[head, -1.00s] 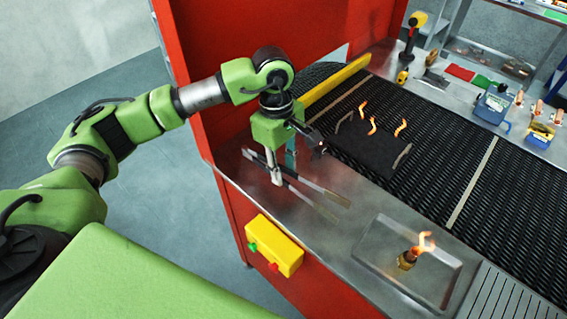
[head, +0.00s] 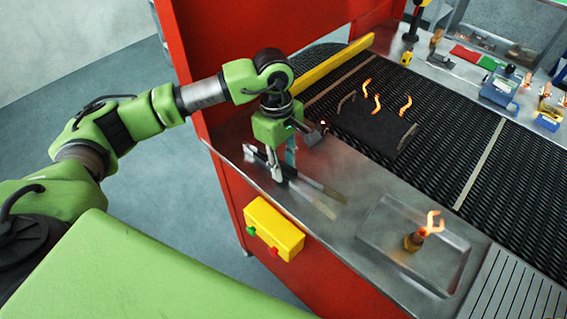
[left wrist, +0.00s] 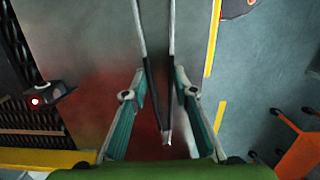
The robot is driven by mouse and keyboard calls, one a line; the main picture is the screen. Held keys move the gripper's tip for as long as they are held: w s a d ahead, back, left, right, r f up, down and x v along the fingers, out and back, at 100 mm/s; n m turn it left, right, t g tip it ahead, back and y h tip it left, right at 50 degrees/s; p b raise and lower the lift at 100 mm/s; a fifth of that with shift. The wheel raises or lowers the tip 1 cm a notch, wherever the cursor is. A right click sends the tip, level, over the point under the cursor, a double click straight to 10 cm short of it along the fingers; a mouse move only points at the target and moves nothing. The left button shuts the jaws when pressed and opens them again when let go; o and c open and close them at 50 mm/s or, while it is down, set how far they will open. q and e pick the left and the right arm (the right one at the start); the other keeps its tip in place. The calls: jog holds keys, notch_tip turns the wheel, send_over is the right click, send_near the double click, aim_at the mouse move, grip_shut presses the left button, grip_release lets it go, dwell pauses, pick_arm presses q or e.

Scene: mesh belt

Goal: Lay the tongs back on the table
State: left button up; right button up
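My left gripper (head: 282,180) points down over the metal table (head: 305,228) near its front left edge. In the left wrist view its fingers (left wrist: 160,78) close in from both sides on the two metal arms of the tongs (left wrist: 172,45), their tips against the arms. The tongs also show in the head view (head: 322,191), slanting down to the right with dark and pale stretches. They hang close over the table; whether any part touches it I cannot tell. My right gripper is not in view.
Behind is the dark mesh belt (head: 485,120) with flames and a yellow bar (head: 335,68). A yellow button box (head: 273,226) sits on the red front. Bare table lies between tongs and tray.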

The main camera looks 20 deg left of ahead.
pick_arm(q)
jog(key=o, duration=0.6)
jog(key=r, duration=0.8)
jog(key=a+r, duration=0.1)
jog(key=r, duration=0.3)
jog(key=shift+w+a, duration=0.1)
jog(key=shift+w, duration=0.1)
